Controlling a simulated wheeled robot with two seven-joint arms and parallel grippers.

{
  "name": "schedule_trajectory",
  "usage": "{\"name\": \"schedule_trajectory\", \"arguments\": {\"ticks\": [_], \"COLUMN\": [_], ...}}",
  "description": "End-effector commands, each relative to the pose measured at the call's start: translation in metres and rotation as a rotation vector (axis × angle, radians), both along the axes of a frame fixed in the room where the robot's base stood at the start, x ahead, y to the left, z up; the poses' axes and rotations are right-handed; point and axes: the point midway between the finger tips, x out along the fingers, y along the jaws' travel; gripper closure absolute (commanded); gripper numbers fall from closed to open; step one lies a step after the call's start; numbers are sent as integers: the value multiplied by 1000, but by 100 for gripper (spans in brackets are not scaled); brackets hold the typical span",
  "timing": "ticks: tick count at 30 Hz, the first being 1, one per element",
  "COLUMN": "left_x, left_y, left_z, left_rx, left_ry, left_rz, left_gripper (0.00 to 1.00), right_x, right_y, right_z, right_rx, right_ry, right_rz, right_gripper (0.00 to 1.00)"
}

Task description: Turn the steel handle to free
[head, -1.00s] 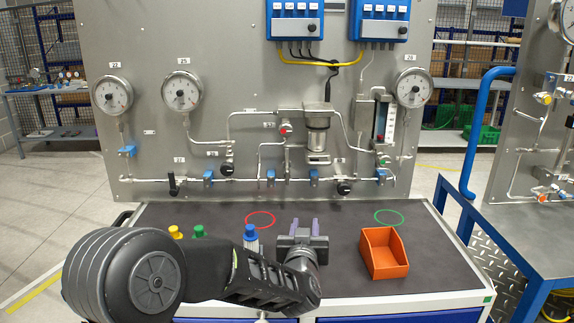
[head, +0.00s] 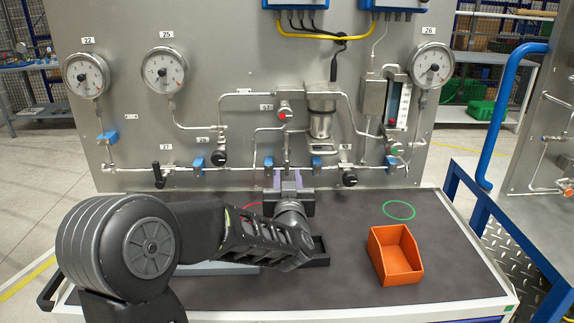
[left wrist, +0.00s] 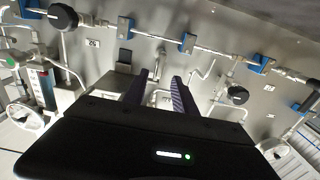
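I cannot pick out a steel handle for certain; part of the pipework is hidden behind my left gripper. My left gripper (head: 288,178) is in front of the lower pipe, its purple fingers apart and empty. In the left wrist view its fingers (left wrist: 160,90) point at the panel with a gap between them. My right gripper is not in view.
An orange bin (head: 396,256) and a green ring (head: 399,210) are on the dark bench top (head: 350,270). A red ring shows partly behind my left arm. A black tray (head: 318,252) is partly hidden by it. A blue rail (head: 508,105) rises at the right.

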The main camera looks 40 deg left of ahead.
Motion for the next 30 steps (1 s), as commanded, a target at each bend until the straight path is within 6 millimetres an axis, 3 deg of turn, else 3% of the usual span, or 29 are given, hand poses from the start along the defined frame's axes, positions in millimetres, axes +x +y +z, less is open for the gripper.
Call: {"name": "schedule_trajectory", "arguments": {"ticks": [12, 23, 30], "left_x": [47, 53, 53], "left_y": [36, 41, 41], "left_z": [1, 0, 0], "left_rx": [1, -1, -1], "left_ry": [1, 1, 1], "left_rz": [0, -1, -1], "left_gripper": [67, 67, 85], "right_x": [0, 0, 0], "right_y": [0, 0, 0], "right_z": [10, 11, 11], "right_rx": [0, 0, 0], "right_ry": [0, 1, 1], "right_rz": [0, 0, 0], "right_gripper": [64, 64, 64]}}
